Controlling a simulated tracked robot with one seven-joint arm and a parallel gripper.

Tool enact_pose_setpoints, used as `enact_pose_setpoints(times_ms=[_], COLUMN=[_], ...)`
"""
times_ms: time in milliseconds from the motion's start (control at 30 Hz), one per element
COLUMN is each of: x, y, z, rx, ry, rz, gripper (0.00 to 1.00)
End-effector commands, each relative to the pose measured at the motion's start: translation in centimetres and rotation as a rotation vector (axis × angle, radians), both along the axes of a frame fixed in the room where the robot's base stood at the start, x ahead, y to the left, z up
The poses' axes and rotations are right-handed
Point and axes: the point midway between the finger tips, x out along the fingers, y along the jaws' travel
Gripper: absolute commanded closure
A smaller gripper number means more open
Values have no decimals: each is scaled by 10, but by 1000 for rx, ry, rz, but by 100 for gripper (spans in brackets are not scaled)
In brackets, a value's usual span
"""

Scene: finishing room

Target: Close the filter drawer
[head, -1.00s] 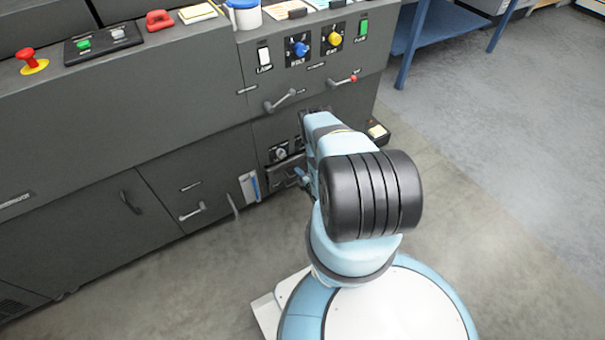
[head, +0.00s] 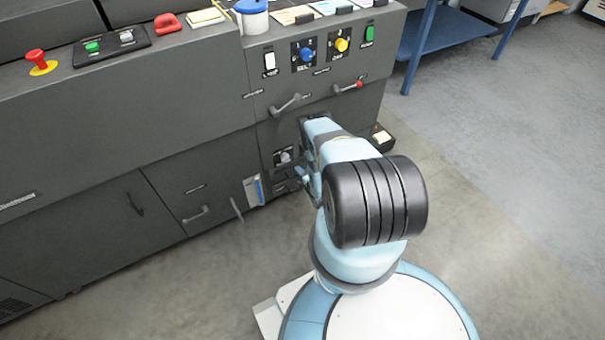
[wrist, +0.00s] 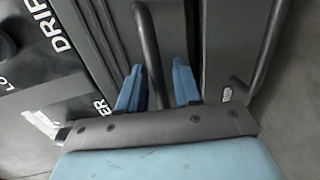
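In the wrist view the two blue fingers of my gripper (wrist: 157,88) stand apart, one on each side of a dark bar handle (wrist: 147,40). The bar looks nearer the left finger, and a gap shows toward the right finger. The handle sits at a dark grey front (wrist: 183,25), which may be the filter drawer; its label is not legible enough to be sure. In the head view my arm hides most of this spot. A bit of blue from my gripper (head: 302,173) shows low on the machine. How far out the drawer stands cannot be told.
A second bar handle (wrist: 268,55) is close on the right in the wrist view. The grey machine (head: 85,135) carries lever handles (head: 285,104), a blue knob (head: 307,55) and a yellow knob (head: 342,45). A blue table (head: 440,40) stands behind. Floor (head: 500,190) at right is clear.

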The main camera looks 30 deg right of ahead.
Motion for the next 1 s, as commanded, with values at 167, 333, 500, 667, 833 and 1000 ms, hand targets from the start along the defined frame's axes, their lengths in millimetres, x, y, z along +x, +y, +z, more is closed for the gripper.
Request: enact_pose_setpoints(times_ms=[167, 333, 500, 667, 833, 1000], x=[-14, -44, -77, -105, -125, -133], y=[0, -1, -3, -4, -4, -5], z=[2, 8, 15, 21, 25, 27], rx=[1, 0, 0, 0, 0, 0], ry=[2, 4, 4, 4, 3, 1], rz=[0, 0, 0, 0, 0, 0], gripper=[66, 66, 66, 66, 66, 66])
